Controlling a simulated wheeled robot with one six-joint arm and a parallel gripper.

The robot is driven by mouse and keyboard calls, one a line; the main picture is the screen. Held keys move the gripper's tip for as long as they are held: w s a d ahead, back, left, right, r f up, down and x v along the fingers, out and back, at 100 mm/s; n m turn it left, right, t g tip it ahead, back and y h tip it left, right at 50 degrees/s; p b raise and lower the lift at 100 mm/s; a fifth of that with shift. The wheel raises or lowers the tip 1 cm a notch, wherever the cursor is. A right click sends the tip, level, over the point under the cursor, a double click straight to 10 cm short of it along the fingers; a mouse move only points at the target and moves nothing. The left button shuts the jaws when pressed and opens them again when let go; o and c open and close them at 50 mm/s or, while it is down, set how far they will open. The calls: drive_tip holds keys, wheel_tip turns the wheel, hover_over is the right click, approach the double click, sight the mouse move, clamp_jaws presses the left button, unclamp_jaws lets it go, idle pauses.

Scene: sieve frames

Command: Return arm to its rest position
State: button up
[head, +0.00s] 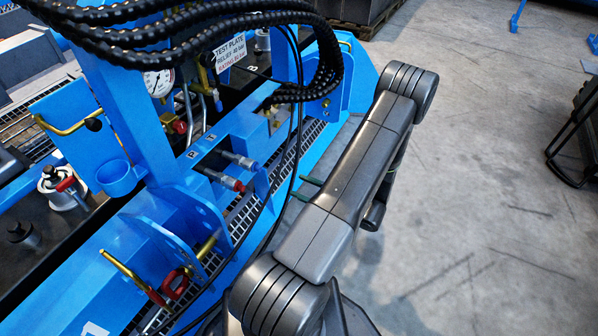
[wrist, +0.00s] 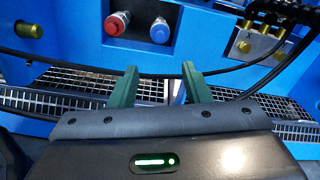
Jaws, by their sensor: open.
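My grey arm (head: 345,185) is folded beside the blue machine in the head view, with its upper joint near the picture's middle right. My gripper (wrist: 160,82) shows in the wrist view as two green fingers set wide apart, with nothing between them. Its fingertips also show in the head view (head: 307,188), poking out left of the arm toward the machine. In the wrist view the fingers are in front of the grating and below a red cap (wrist: 117,24) and a blue cap (wrist: 160,30). I cannot tell how far away these are.
The blue machine (head: 190,215) fills the left, with black hoses (head: 190,35), a gauge (head: 158,82) and red-handled brass levers (head: 172,285). A thin black cable (wrist: 140,75) runs behind my fingers. Concrete floor (head: 480,150) is open at the right; a dark rack (head: 575,130) stands at the edge.

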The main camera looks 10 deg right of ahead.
sight(261, 170)
drive_tip(key=b+x, duration=0.2)
drive_tip(key=x, duration=1.1)
drive_tip(key=shift+w+a+b, duration=0.25)
drive_tip(key=shift+a+b, duration=0.05)
drive_tip(key=shift+b, duration=0.1)
drive_tip(key=shift+d, duration=0.15)
drive_tip(key=shift+s, duration=0.1)
